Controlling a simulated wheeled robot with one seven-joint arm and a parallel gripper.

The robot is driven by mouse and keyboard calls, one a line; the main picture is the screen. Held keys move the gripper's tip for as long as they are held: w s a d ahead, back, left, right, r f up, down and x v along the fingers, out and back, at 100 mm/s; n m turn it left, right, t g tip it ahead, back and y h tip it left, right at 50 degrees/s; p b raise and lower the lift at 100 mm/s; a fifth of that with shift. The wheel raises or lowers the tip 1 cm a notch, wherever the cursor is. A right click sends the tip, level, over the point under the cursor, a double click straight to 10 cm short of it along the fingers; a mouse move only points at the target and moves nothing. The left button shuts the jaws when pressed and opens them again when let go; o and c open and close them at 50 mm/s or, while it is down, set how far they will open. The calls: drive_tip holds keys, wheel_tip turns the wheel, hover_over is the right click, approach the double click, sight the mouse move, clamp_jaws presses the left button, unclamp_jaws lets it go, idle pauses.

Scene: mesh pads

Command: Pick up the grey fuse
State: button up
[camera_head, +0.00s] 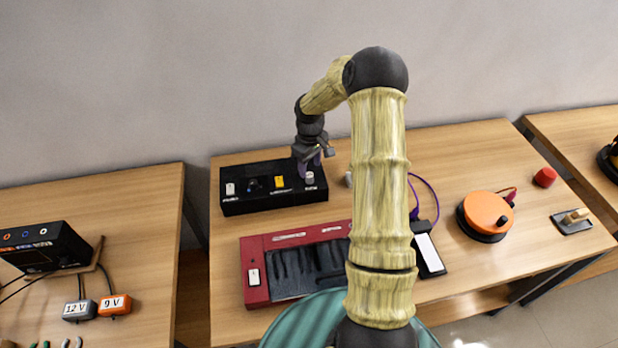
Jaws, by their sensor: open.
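A small grey piece (309,178), which looks like the grey fuse, stands at the right end of the black box (250,207) on the middle table. My gripper (313,165) is open, just above and behind this piece. The fingers overlap its top in the picture, so I cannot tell whether they touch it or stand around it. Another small greyish thing (348,179) lies on the table to the right, partly hidden by my arm.
The black box also bears a whitish piece (230,188), a dark knob (252,184) and a yellow piece (279,182). A red case (256,289) lies in front. An orange disc (487,212) and red cylinder (545,177) are at right.

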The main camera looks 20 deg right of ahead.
sight(309, 175)
drive_tip(key=shift+f+p, duration=0.45)
drive_tip(key=shift+f, duration=1.45)
drive_tip(key=shift+a, duration=0.1)
drive_tip(key=shift+c, duration=0.2)
clamp_jaws()
